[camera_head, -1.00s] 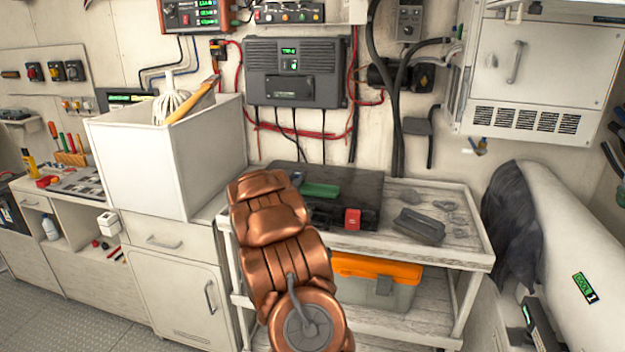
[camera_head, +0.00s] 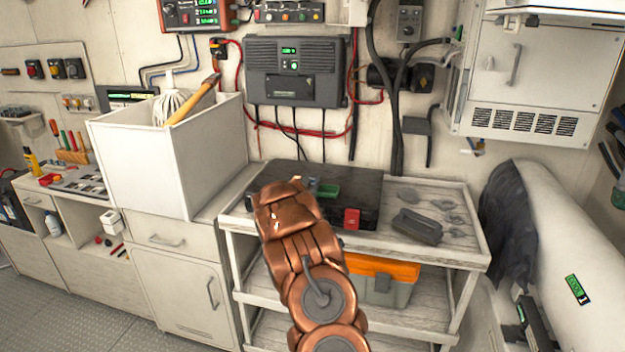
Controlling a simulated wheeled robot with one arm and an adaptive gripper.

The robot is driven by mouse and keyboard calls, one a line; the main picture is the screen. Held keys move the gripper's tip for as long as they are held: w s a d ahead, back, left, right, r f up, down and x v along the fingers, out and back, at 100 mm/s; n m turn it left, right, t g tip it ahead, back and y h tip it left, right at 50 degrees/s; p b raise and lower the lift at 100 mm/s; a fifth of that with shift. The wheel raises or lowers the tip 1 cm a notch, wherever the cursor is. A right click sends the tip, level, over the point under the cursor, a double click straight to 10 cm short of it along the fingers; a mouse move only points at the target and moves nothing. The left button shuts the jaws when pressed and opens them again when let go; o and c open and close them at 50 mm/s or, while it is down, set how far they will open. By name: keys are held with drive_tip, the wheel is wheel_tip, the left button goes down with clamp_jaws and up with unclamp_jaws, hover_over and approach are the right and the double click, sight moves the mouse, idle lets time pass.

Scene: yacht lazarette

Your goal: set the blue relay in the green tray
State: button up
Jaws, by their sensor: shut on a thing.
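The green tray (camera_head: 328,190) lies on the dark case on top of the shelf cart; its left end is hidden. A small blue-grey piece (camera_head: 313,184), which may be the blue relay, shows at the tray's left end beside my copper arm. I cannot tell if it is held, or whether it is above, in or just beside the tray. My arm reaches over the front left of the case, and its links hide my gripper.
The dark case (camera_head: 352,188) bears a red block (camera_head: 352,218) at its front edge. A dark grey container (camera_head: 417,226) and several grey pieces lie to its right on the cart top (camera_head: 462,238). A tall white bin (camera_head: 140,165) stands to the left. An orange-lidded box (camera_head: 385,268) sits below.

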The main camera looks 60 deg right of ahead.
drive_tip(key=shift+f, duration=0.15)
drive_tip(key=o, duration=1)
drive_tip(key=shift+r, duration=0.25)
drive_tip(key=shift+a+f, duration=0.1)
drive_tip(key=shift+a, duration=0.15)
drive_tip(key=shift+b+v, duration=1.95)
drive_tip(key=shift+v, duration=3.85)
